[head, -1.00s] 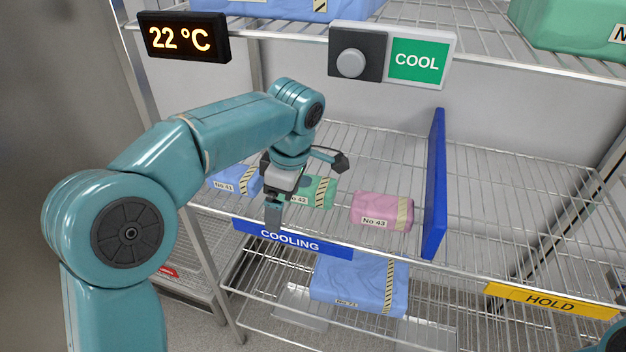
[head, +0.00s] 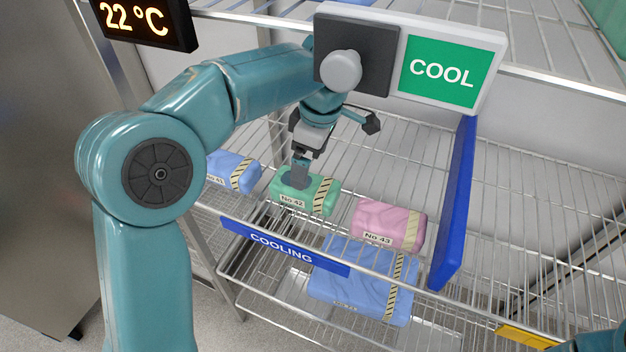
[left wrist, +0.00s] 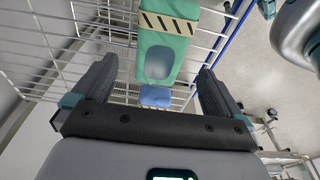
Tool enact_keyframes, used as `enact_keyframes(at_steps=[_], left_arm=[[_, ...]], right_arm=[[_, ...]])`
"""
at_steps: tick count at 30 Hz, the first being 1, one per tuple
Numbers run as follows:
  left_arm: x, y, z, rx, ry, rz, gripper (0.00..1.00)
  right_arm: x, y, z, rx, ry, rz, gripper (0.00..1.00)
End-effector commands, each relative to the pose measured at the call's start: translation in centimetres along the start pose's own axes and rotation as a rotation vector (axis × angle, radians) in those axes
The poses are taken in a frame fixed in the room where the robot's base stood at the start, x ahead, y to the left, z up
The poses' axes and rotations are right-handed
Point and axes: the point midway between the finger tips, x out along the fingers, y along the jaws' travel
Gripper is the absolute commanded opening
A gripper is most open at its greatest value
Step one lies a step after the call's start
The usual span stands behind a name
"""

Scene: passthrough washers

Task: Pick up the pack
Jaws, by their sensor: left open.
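The task does not say which pack. A green pack labelled No 42 (head: 318,196) lies on the wire shelf, between a blue pack No 41 (head: 235,171) and a pink pack No 43 (head: 390,225). My left gripper (head: 299,178) is above the green pack and hides part of its top. In the left wrist view its two fingers are spread apart, with the green pack (left wrist: 166,55) ahead between them; contact cannot be told. A small blue pack (left wrist: 155,96) shows beyond it. My right gripper is out of view.
A blue divider (head: 455,205) stands right of the pink pack. A COOLING label (head: 283,248) runs along the shelf's front edge. A larger blue pack (head: 350,285) lies on the shelf below. A COOL panel with a knob (head: 440,70) hangs above.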

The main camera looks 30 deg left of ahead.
Motion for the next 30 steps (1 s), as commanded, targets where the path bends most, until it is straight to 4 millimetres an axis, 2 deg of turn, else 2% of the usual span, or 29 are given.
enact_keyframes(at_steps=[5, 18, 26, 27, 29, 30], left_arm=[[0.8, -0.6, -0.1, 0.001, 0.001, -0.001, 1.00], [7.0, -0.9, 0.2, -0.001, 0.001, -0.001, 1.00], [7.5, -0.7, 0.3, -0.001, 0.000, 0.001, 1.00], [7.5, -0.7, 0.3, 0.000, 0.000, 0.001, 0.97], [7.5, -0.6, 0.3, 0.000, 0.000, 0.001, 0.77], [7.5, -0.6, 0.3, 0.000, 0.000, 0.001, 0.64]], right_arm=[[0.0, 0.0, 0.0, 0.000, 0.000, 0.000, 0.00], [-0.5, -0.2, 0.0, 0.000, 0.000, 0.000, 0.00], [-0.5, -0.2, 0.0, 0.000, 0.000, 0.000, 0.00], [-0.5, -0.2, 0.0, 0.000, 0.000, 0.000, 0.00], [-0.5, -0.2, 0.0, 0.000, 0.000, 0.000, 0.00], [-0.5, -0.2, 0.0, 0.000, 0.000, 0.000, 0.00]])
